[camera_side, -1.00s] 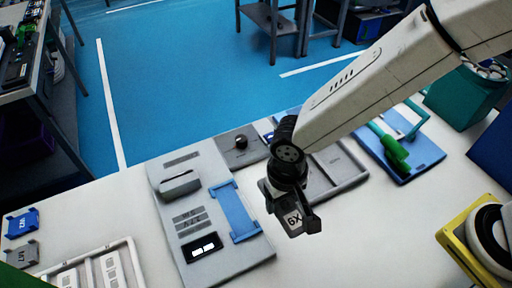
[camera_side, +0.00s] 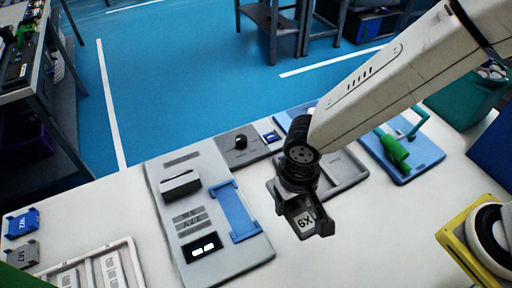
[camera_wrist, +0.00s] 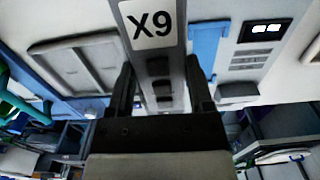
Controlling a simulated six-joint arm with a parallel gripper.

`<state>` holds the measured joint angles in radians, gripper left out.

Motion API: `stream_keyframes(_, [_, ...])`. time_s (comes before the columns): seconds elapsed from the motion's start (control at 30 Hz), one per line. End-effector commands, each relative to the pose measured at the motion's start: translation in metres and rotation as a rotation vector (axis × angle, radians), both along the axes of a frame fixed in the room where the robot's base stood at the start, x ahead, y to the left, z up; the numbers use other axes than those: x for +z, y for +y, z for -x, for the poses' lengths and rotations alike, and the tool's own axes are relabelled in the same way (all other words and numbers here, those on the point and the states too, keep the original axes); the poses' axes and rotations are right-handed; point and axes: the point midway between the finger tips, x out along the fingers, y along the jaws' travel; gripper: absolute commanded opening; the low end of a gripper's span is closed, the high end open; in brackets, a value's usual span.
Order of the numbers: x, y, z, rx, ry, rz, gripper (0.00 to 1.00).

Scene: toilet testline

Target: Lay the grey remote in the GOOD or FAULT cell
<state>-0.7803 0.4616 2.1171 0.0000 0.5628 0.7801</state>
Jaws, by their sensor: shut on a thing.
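My gripper (camera_side: 304,216) is shut on the grey remote (camera_wrist: 152,24), which bears a white label reading X9. In the wrist view the remote sits between the two dark fingers (camera_wrist: 161,80) and runs out of the top of the picture. In the side view my gripper holds it over the white table side, just in front of a grey tray (camera_side: 354,178) with recessed cells. My arm hides part of that tray. The tray also shows at upper left in the wrist view (camera_wrist: 45,48). Its GOOD and FAULT wording cannot be read.
A grey test panel (camera_side: 250,262) with a blue cradle (camera_side: 236,212) and a lit display (camera_side: 202,247) lies left of my gripper. A grey box with a black knob (camera_side: 240,143) stands behind. A blue tray with a green tool (camera_side: 394,153) is at right.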

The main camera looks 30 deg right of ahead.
Motion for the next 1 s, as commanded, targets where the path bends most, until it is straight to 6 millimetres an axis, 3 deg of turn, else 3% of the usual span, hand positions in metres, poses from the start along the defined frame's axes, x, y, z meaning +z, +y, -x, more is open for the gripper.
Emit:
stream_keyframes(0.27, [-0.002,-0.026,-0.006,-0.006,0.001,0.001,0.00])
stream_keyframes(0.7, [-0.008,-0.129,-0.007,-0.009,0.000,0.000,0.00])
stream_keyframes(1.0, [-0.011,-0.172,0.005,-0.004,0.000,-0.001,0.00])
